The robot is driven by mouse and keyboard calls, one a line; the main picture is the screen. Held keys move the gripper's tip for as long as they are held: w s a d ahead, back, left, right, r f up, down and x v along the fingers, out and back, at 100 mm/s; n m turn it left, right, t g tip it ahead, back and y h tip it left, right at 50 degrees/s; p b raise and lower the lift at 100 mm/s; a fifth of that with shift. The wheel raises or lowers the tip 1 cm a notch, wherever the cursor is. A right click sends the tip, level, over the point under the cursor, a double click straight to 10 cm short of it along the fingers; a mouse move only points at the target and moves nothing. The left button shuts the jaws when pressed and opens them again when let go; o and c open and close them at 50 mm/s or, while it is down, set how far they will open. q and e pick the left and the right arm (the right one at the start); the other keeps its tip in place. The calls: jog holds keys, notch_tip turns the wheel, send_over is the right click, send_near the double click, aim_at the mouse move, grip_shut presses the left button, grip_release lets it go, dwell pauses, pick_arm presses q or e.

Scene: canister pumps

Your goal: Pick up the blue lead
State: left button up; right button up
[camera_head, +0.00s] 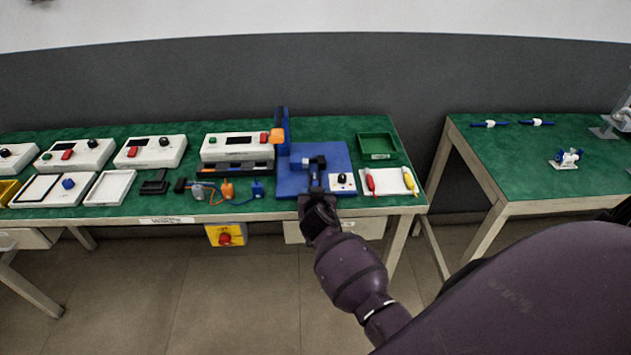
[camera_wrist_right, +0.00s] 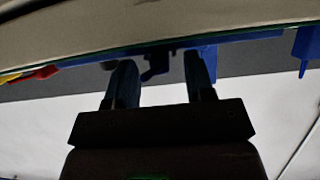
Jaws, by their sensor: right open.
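The blue lead (camera_head: 257,189) lies on the green table, near its front edge, with a blue block at its end and a thin blue wire running left. An orange lead (camera_head: 227,190) lies just left of it. My right gripper (camera_head: 316,198) is at the table's front edge, in front of the blue fixture (camera_head: 325,155) and to the right of the blue lead. In the right wrist view my right gripper (camera_wrist_right: 161,72) shows two fingers apart, with nothing held between them. My left gripper is not in view.
Red (camera_head: 370,181) and yellow (camera_head: 408,180) handled tools lie on a white tray at right. A green bin (camera_head: 377,146) stands behind them. White control boxes (camera_head: 237,147) line the back. A yellow box with a red button (camera_head: 225,236) hangs below the table's front edge.

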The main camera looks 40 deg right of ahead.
jog(key=shift+r, duration=0.1)
jog(key=shift+c, duration=0.2)
grip_shut()
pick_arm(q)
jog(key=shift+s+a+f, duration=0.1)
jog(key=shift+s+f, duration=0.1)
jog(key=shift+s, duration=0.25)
pick_arm(e)
jog(key=shift+r, duration=0.25)
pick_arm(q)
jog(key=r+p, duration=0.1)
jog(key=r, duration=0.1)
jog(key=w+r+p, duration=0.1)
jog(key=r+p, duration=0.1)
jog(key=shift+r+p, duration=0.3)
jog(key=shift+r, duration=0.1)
pick_arm(e)
notch_tip(320, 180, up, 19)
jog(key=shift+r, duration=0.2)
